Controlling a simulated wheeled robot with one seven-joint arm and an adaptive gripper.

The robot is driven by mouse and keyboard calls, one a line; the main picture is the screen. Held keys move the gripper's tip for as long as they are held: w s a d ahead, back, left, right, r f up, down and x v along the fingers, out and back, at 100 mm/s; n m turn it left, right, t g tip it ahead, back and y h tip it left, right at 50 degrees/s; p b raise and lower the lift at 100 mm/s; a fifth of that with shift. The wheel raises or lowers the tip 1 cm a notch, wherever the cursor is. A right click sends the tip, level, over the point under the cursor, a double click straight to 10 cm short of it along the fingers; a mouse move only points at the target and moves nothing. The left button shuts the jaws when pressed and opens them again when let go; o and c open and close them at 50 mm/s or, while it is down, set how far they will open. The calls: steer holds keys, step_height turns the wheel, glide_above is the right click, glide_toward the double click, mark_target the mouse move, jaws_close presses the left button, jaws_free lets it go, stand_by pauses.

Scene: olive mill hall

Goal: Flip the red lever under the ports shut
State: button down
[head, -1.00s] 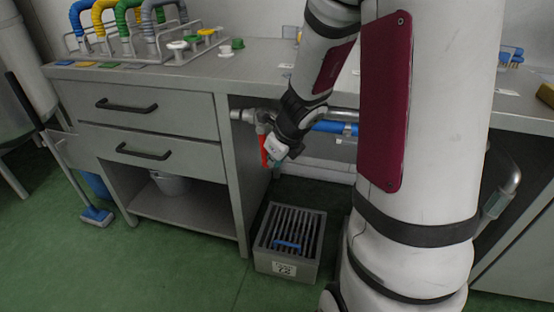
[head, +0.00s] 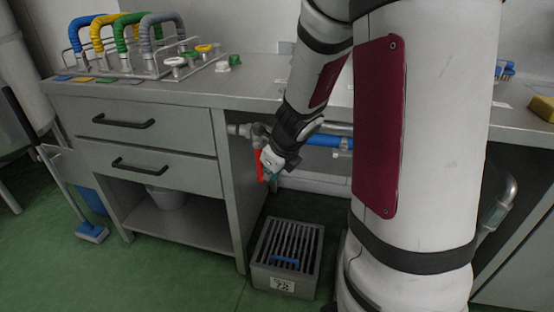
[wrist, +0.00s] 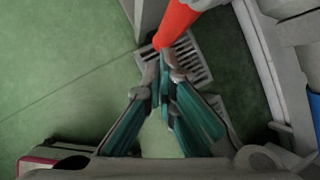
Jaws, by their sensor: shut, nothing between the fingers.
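The red lever (head: 259,164) hangs roughly upright at the left end of the pipe under the counter. In the wrist view the red lever (wrist: 175,22) runs from the top edge down toward my fingertips. My gripper (head: 271,174) is just right of the lever in the head view, pointing down. In the wrist view my gripper (wrist: 161,72) is shut and empty, its tips close to the lever's lower end. I cannot tell whether they touch it. The lever's pivot is partly hidden by my wrist.
A drawer cabinet (head: 150,140) stands left of the lever. A grated box (head: 284,284) with a blue bar on it stands on the floor below. A pipe with a blue section (head: 322,141) runs right, behind my arm. Coloured hoses (head: 97,32) stand on the counter.

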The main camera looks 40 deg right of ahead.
steer(key=v, duration=1)
steer(key=shift+s+r, duration=0.25)
steer(key=shift+r, duration=0.1)
steer(key=s+a+r+n+g+y, duration=0.2)
steer(key=s+a+r+n+y, duration=0.15)
steer(key=s+a+n, duration=1)
steer(key=s+a+r+n+g+h+p, duration=0.1)
steer(key=s+n+g, duration=0.1)
steer(key=s+n, duration=0.6)
steer(key=s+a+r+n+g+h, duration=0.15)
steer(key=s+n, duration=0.35)
steer(key=n, duration=0.7)
step_height(320, 180, up, 31)
steer(key=t+p, duration=0.4)
steer(key=p, duration=2.6)
steer(key=shift+w+r, duration=0.15)
steer(key=shift+r, duration=0.05)
